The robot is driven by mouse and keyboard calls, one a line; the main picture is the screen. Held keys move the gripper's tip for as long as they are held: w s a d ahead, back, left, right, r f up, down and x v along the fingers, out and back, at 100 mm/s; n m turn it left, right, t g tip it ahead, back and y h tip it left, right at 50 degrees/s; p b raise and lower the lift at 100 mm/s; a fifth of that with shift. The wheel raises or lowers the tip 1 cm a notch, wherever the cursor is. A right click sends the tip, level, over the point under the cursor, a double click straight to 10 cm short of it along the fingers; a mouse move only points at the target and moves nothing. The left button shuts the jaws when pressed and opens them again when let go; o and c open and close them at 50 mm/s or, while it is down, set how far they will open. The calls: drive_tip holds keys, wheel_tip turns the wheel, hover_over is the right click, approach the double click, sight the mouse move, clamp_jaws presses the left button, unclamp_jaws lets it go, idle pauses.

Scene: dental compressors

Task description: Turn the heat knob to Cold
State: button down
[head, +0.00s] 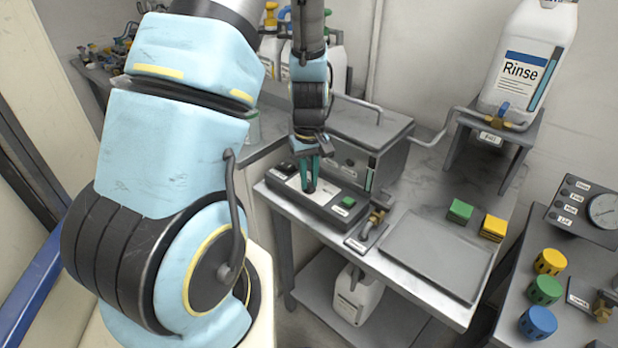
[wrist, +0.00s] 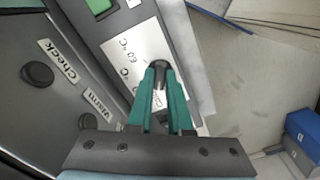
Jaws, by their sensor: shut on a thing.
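The heat knob (wrist: 158,66) is a small dark knob on a white label plate (wrist: 128,50) printed with "60°C" and other marks that are partly covered. The plate is on a grey control panel (head: 322,205) at the front of the table, beside a grey lidded box. My gripper (head: 309,186) reaches down to the panel from above, and its green fingers are closed around the knob. In the wrist view the fingertips (wrist: 159,72) meet at the knob. The knob's pointer and the Cold mark cannot be made out.
A green button (head: 348,202) sits at the panel's right end, with a brass tap (head: 376,217) beyond it. Black knobs (wrist: 37,74) labelled "Check" and "Warm" are close to the fingers. The lidded box (head: 357,140) stands right behind the panel. A grey tray (head: 437,255) lies right.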

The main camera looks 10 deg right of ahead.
sight(309, 183)
idle(0.3)
drive_tip(key=c, duration=0.8)
unclamp_jaws()
drive_tip(key=shift+c, duration=0.2)
wheel_tip(309, 183, up, 11)
drive_tip(key=b, duration=0.1)
drive_tip(key=shift+f, duration=0.1)
drive_tip(key=s+a+r+m+t, duration=0.1)
drive_tip(key=s+a+r+m, duration=0.2)
drive_tip(key=s+a, duration=0.4)
drive_tip(key=a+m, duration=0.1)
drive_tip(key=a, duration=0.5)
drive_tip(key=shift+s+t, duration=0.2)
drive_tip(key=shift+t, duration=0.1)
